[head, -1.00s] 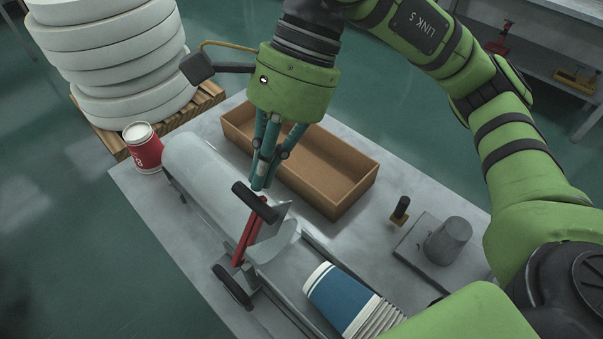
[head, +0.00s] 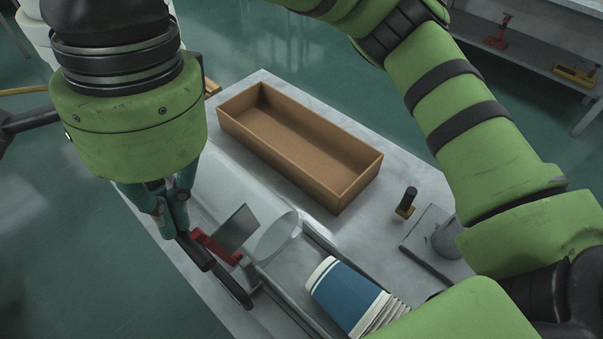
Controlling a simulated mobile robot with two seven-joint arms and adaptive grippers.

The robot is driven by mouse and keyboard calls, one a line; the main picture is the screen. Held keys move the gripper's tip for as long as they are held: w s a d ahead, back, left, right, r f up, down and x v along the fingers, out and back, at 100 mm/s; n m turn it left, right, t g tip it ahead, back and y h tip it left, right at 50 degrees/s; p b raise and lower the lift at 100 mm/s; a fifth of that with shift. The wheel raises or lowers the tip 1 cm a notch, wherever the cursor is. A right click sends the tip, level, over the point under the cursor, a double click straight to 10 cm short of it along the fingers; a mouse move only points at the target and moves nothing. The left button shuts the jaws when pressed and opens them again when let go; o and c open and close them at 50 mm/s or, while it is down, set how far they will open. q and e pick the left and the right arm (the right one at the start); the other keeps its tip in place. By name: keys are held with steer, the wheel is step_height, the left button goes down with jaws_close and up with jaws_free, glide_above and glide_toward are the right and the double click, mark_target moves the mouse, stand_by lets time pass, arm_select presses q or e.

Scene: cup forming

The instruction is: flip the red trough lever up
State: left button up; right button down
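The red lever (head: 214,244) sits on the trough's side, with a black bar handle (head: 196,252) at its outer end. It leans over to the left, toward the trough's near side. The grey trough (head: 222,180) runs diagonally along the table, and a thin grey plate (head: 238,230) stands up beside the lever.
An empty brown box (head: 300,150) lies behind the trough. Stacked blue-and-white cups (head: 345,296) lie in the trough's lower end. A small black-knobbed post (head: 406,203) and a grey fixture (head: 445,238) stand at right. Green floor is left of the table.

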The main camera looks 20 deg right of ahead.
steer(key=shift+s+a+f+h, duration=0.15)
steer(key=shift+a+h, duration=0.1)
steer(key=shift+h, duration=0.05)
steer(key=shift+s+f, duration=0.15)
steer(key=shift+f, duration=0.05)
stand_by(0.3)
step_height(320, 180, up, 13)
steer(key=d, duration=0.1)
steer(key=shift+w+f, duration=0.2)
steer(key=shift+w, duration=0.15)
steer(key=shift+d, duration=0.1)
